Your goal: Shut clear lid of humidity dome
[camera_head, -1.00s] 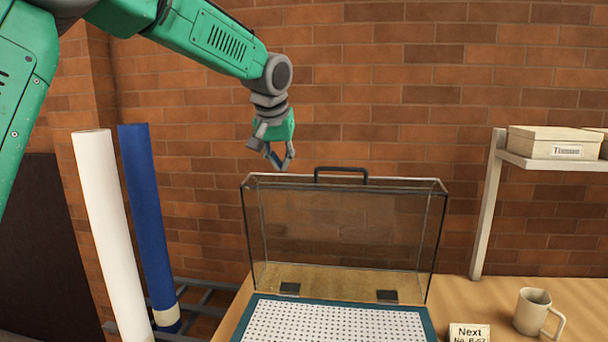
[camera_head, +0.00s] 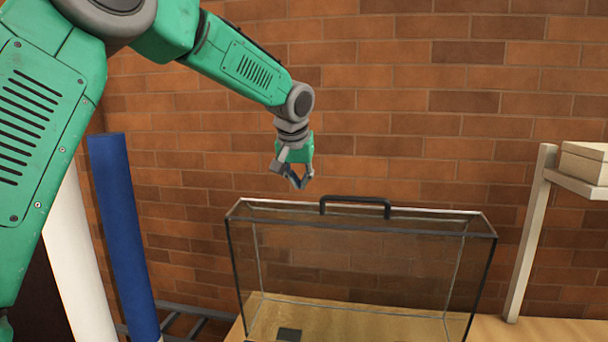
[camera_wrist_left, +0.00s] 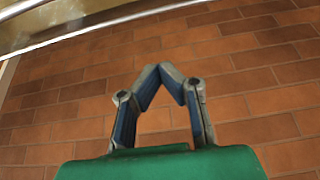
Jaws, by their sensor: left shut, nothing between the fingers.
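The clear lid (camera_head: 350,262) of the humidity dome stands upright, open, with dark edges and a black handle (camera_head: 355,203) on its top edge. A dark hinge block (camera_head: 289,334) shows at its lower left. My left gripper (camera_head: 300,186) is above and behind the lid's top left part, left of the handle, apart from it. In the left wrist view its fingertips (camera_wrist_left: 172,70) meet with nothing between them, and a lid edge (camera_wrist_left: 110,22) crosses the upper left. The dome's base is below the picture now. My right gripper is not in view.
A brick wall (camera_head: 400,100) is close behind the gripper. A blue roll (camera_head: 122,235) and a white roll (camera_head: 75,260) stand at the left. A shelf post (camera_head: 530,235) with a box (camera_head: 585,163) is at the right. Bare wooden table (camera_head: 555,330) shows at lower right.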

